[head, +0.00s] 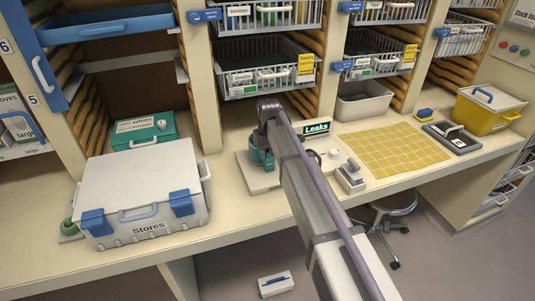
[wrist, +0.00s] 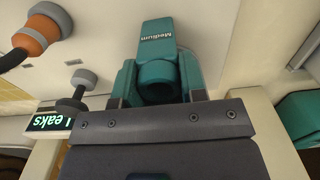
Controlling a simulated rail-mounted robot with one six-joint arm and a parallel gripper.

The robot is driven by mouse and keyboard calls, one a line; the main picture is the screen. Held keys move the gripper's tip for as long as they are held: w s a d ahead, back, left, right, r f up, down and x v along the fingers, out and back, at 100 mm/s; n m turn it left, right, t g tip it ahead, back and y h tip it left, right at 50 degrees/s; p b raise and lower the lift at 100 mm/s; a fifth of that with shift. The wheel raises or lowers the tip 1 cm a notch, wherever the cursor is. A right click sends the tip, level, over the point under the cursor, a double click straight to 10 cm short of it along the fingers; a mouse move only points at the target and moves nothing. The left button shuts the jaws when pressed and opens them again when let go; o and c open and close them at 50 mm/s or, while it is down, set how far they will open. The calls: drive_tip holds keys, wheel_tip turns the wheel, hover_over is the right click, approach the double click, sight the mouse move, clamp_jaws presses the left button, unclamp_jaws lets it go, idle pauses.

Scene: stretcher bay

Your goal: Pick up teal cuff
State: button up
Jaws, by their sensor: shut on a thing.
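The teal cuff (wrist: 158,62), marked "Medium", is in the middle of the wrist view, with its round opening facing the camera. My gripper (wrist: 160,88) is shut on it, with the dark palm bar just below it in the picture. In the head view the cuff (head: 262,158) shows beside my arm, over the pale board on the counter. My arm hides part of it there. I cannot tell whether the cuff still touches the board.
A lit "Leaks" display (head: 317,128) stands close to the right of my arm. A grey-handled block (head: 350,178) and a yellow grid mat (head: 393,150) lie further right. The white Stores box (head: 140,200) is at left. Wire baskets (head: 265,75) hang above. An orange fitting (wrist: 42,30) shows in the wrist view.

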wheel_tip(320, 180, up, 18)
drive_tip(key=p, duration=1.7)
drive_tip(key=shift+p, duration=0.35)
